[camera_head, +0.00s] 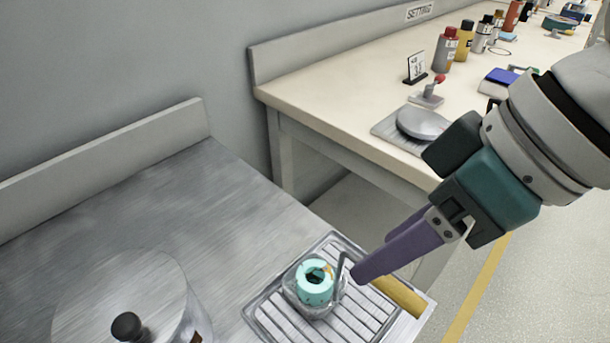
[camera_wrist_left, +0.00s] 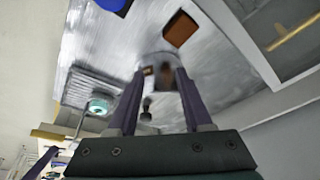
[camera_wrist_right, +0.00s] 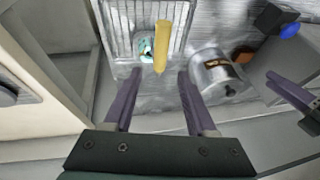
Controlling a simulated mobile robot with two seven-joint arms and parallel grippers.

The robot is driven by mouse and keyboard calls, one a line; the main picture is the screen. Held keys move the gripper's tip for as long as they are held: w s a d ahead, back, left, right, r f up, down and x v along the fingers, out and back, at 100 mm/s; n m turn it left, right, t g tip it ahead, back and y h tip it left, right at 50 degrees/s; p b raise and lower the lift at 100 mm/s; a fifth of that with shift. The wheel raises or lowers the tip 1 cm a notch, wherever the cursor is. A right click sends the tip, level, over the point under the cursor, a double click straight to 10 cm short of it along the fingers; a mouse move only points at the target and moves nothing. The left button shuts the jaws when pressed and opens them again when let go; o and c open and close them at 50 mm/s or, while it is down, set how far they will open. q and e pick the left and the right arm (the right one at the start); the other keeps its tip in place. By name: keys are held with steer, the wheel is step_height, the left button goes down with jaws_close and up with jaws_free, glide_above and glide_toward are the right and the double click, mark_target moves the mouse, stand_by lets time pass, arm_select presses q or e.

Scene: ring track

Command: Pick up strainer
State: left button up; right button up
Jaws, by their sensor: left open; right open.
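The strainer has a yellow handle (camera_head: 402,296), a dark bent stem and a clear, mesh-like bowl (camera_head: 292,297) around a teal ring (camera_head: 316,284). It rests on a ribbed metal tray (camera_head: 262,318). My right gripper (camera_head: 357,274) is open just above the handle. In the right wrist view the yellow handle (camera_wrist_right: 163,42) points in between the open fingers, not gripped. My left gripper is out of the head view; its own wrist view shows its fingers (camera_wrist_left: 160,74) open and empty, with the teal ring (camera_wrist_left: 98,106) off to the left.
A metal pot (camera_head: 165,290) with a black knob (camera_head: 127,326) stands left of the tray. A cream bench (camera_head: 335,85) behind holds several bottles and a scale-like plate (camera_head: 422,123). The steel table (camera_head: 130,200) behind the pot is bare.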

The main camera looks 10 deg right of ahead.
steer(key=b+x, duration=0.1)
steer(key=x, duration=0.4)
steer(key=shift+d+f, duration=0.1)
jaws_close()
stand_by(1.2)
